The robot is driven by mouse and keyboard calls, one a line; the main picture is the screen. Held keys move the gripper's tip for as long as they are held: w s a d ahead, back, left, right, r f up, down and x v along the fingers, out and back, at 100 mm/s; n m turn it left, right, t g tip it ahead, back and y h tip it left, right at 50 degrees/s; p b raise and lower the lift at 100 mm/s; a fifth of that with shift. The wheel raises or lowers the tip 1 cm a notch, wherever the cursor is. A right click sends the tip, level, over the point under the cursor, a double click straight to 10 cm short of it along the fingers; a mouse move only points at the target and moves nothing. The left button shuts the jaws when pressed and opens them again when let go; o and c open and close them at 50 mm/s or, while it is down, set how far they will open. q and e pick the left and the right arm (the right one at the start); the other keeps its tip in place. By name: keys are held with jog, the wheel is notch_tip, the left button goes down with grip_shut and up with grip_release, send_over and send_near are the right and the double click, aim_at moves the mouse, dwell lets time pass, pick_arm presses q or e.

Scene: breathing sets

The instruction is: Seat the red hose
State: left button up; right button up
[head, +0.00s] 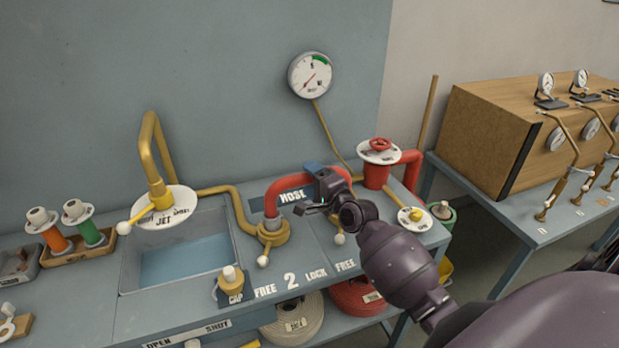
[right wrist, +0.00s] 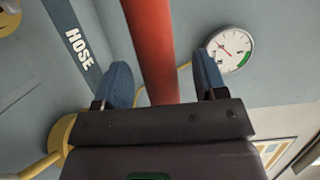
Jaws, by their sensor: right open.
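The red hose (head: 283,187) arches over the bench by the "HOSE" label. Its left end has a grey collar (head: 272,222) at a brass socket (head: 273,237); I cannot tell whether it is fully in. A small lever with a white knob (head: 263,260) sticks out from the socket. My right gripper (head: 318,189) is open at the hose, hiding the hose's right part in the head view. In the right wrist view the hose (right wrist: 151,45) runs between the two blue fingers of the gripper (right wrist: 164,82), with gaps beside it. My left gripper is not in view.
A sink (head: 187,258) with a brass spout (head: 150,150) is to the left. A red valve post (head: 376,172) stands right of the hose, and a gauge (head: 311,75) hangs on the wall. A capped yellow fitting (head: 231,282) sits in front, near the "FREE" and "LOCK" labels.

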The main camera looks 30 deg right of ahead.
jog(key=s, duration=0.9)
jog(key=shift+s+d, duration=0.3)
jog(key=shift+s, duration=0.1)
jog(key=s+a+f+n+g, duration=0.1)
jog(key=f+n, duration=0.2)
jog(key=n, duration=0.2)
jog(key=s+a+f+n+g, duration=0.1)
jog(key=s+a+f+n, duration=0.1)
jog(key=n, duration=0.3)
jog(key=s+a+f+n+g+h, duration=0.1)
jog(key=s+a+f+n, duration=0.1)
jog(key=f+n, duration=0.3)
jog(key=shift+s+a+n, duration=0.25)
jog(key=shift+n, duration=0.15)
jog(key=s+a+f+n+g, duration=0.1)
jog(key=s+a+f, duration=0.1)
jog(key=s+f, duration=0.3)
jog(key=s+a+f+n+g, duration=0.1)
jog(key=s+a+f+g, duration=0.1)
jog(key=s+f, duration=0.3)
jog(key=s+a, duration=0.1)
jog(key=s, duration=0.1)
jog(key=shift+s+a, duration=0.3)
jog(key=shift+s, duration=0.1)
jog(key=shift+d, duration=0.1)
